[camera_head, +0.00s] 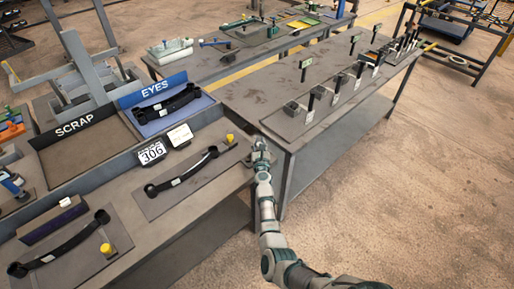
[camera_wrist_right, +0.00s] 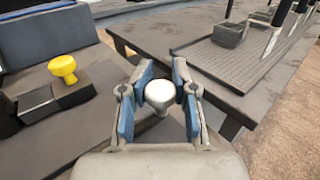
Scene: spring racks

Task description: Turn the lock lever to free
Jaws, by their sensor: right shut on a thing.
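My right gripper (camera_head: 260,150) reaches the right end of the near bench. In the right wrist view my right gripper (camera_wrist_right: 160,88) has its blue-padded fingers on either side of a white round knob (camera_wrist_right: 160,95) and is shut on it. The knob has a short stem below; whether it is the end of the lock lever cannot be told, as the rest is hidden below the gripper. A yellow knob (camera_head: 230,138) stands left of the gripper, and it also shows in the wrist view (camera_wrist_right: 63,69). My left gripper is not in view.
Dark leaf springs (camera_head: 182,172) lie on plates on the near bench. Behind are the SCRAP tray (camera_head: 85,158) and the blue EYES tray (camera_head: 140,118). Another bench (camera_head: 262,98) with several upright black posts stands right of the gripper. The floor at right is clear.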

